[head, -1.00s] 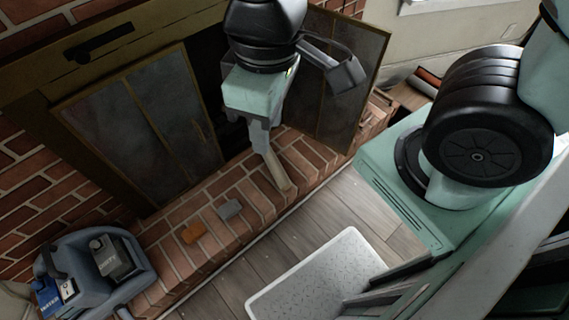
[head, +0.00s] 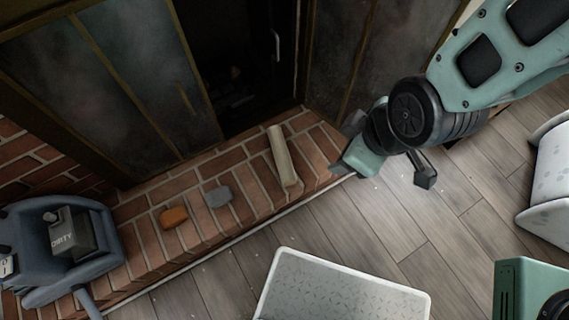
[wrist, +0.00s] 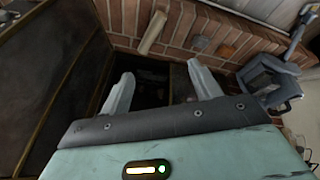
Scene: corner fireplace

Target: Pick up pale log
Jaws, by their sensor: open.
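The pale log (head: 283,160) lies on the brick hearth in front of the open fireplace doorway. It also shows near the top of the wrist view (wrist: 153,32), beyond the fingers. My gripper (head: 346,146) is to the right of the log in the head view, apart from it. In the wrist view my gripper (wrist: 161,82) has its two fingers spread wide with nothing between them. The log is fully in sight in the head view, with no finger touching it.
An orange lump (head: 174,217) and a grey lump (head: 218,197) lie on the hearth left of the log. A blue-grey caddy (head: 75,250) stands at the left end. Glazed fireplace doors (head: 120,80) flank the dark opening. A white tray-like top (head: 345,290) is in front; wooden floor is clear between.

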